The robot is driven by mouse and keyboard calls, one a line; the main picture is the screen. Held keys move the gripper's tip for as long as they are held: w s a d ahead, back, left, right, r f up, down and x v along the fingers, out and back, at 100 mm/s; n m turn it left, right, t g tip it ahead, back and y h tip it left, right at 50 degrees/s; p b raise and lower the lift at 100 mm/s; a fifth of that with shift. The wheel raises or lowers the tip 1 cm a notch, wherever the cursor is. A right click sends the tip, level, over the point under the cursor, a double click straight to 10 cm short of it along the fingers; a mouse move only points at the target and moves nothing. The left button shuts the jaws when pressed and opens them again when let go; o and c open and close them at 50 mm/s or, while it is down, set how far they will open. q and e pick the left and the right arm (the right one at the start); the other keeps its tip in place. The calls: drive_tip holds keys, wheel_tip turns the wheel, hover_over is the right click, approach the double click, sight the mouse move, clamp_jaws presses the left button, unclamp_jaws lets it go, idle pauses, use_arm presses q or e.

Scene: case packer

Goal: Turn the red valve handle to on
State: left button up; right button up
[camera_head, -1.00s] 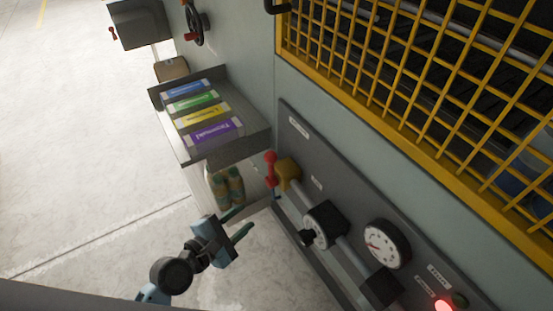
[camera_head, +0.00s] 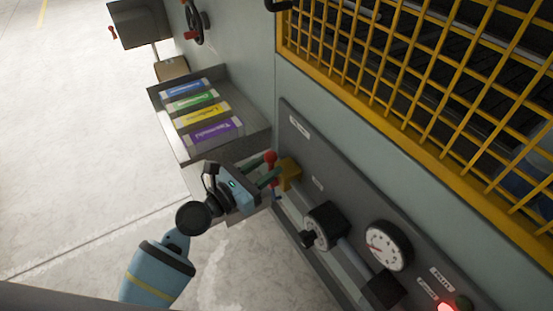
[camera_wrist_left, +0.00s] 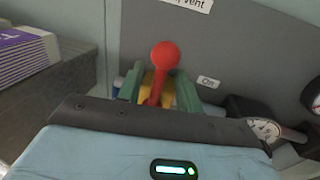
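The red valve handle (camera_head: 270,158) has a round knob and sits on a yellow valve body (camera_head: 289,173) on the dark panel. In the left wrist view the red handle (camera_wrist_left: 165,57) stands up in front of the yellow body (camera_wrist_left: 150,84). My left gripper (camera_head: 268,174) is at the handle, fingers pointing toward the panel. In the left wrist view the green fingers of this gripper (camera_wrist_left: 160,88) are apart, one on each side of the handle's stem, with visible gaps. The gripper body hides the stem's lower part. My right gripper is not in view.
An "On" label (camera_wrist_left: 208,82) is right of the valve. A regulator knob (camera_head: 323,226) and a gauge (camera_head: 388,245) are lower on the panel (camera_head: 350,190). A metal tray (camera_head: 180,150) with coloured boxes is left of the valve. A yellow mesh guard (camera_head: 400,70) is above right.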

sight(269, 166)
use_arm(q)
drive_tip(key=shift+x, duration=1.85)
drive_tip(key=shift+c, duration=0.4)
clamp_jaws()
